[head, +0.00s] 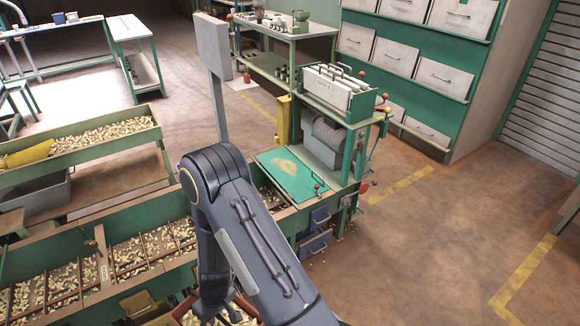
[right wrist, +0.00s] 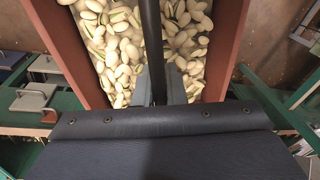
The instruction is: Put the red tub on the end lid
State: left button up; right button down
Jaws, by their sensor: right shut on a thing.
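The red tub (right wrist: 68,48) is full of pale nuts and fills the top middle of the right wrist view. In the head view only part of the tub (head: 179,313) shows at the bottom edge, mostly behind my right arm. My right gripper (head: 216,308) is shut on the tub; in the right wrist view its fingers (right wrist: 160,92) reach over the nuts. The exact grip point is hidden. The end lid (head: 287,172) is a flat green plate with a worn patch and a small handle, at the far right end of the hopper row. It is bare. My left gripper is not in view.
Open hoppers (head: 140,252) of nuts run along the left. A green rack (head: 343,105) with a file box stands just behind the lid, and a grey post and panel (head: 214,48) rises near it. Blue bins (head: 316,243) hang below. The floor at right is clear.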

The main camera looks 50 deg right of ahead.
aim_at(284, 165)
jog(key=k+l, duration=0.1)
jog(key=l, duration=0.4)
jog(key=l+u, duration=0.1)
jog(key=l, duration=0.4)
jog(key=k+l, duration=0.15)
jog(key=l, duration=0.35)
jog(key=k+l+u, duration=0.1)
jog(key=l, duration=0.4)
jog(key=i+l, duration=0.2)
jog(key=l, duration=0.15)
jog(key=i+l, duration=0.2)
jog(key=i+l+u, duration=0.1)
jog(key=i+l, duration=0.15)
jog(key=l, duration=0.2)
jog(key=i+l, duration=0.2)
jog(key=l, duration=0.15)
jog(key=i+l, duration=0.2)
jog(key=l, duration=0.15)
jog(key=u, duration=0.05)
